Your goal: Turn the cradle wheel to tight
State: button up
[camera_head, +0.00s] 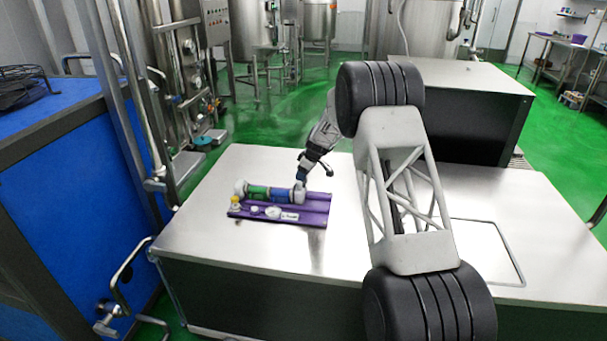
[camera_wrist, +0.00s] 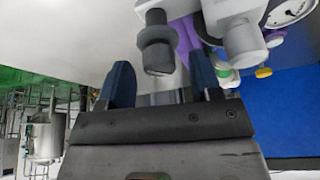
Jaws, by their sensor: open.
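A purple cradle base (camera_head: 315,207) lies on the steel table in the head view. It carries a row of green, blue and light grey parts (camera_head: 257,192). In the wrist view a dark grey round knob (camera_wrist: 156,48) sticks out from a light grey body; it may be the cradle wheel, but I cannot tell for sure. My gripper (camera_head: 300,181) is at the right end of the cradle. In the wrist view its two blue fingers (camera_wrist: 161,76) are apart, with the knob in line with the gap and nothing held. The wheel's setting cannot be read.
A round gauge (camera_wrist: 288,11) and a yellow cap (camera_wrist: 263,72) are right of the knob in the wrist view. The steel table (camera_head: 215,255) is bare in front of the cradle. A dark-sided cabinet (camera_head: 470,90) stands behind at right.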

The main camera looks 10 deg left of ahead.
jog(key=shift+a+f, duration=0.1)
jog(key=shift+f, duration=0.05)
jog(key=shift+c, duration=0.4)
jog(key=c, duration=0.9)
jog(key=shift+o, duration=0.2)
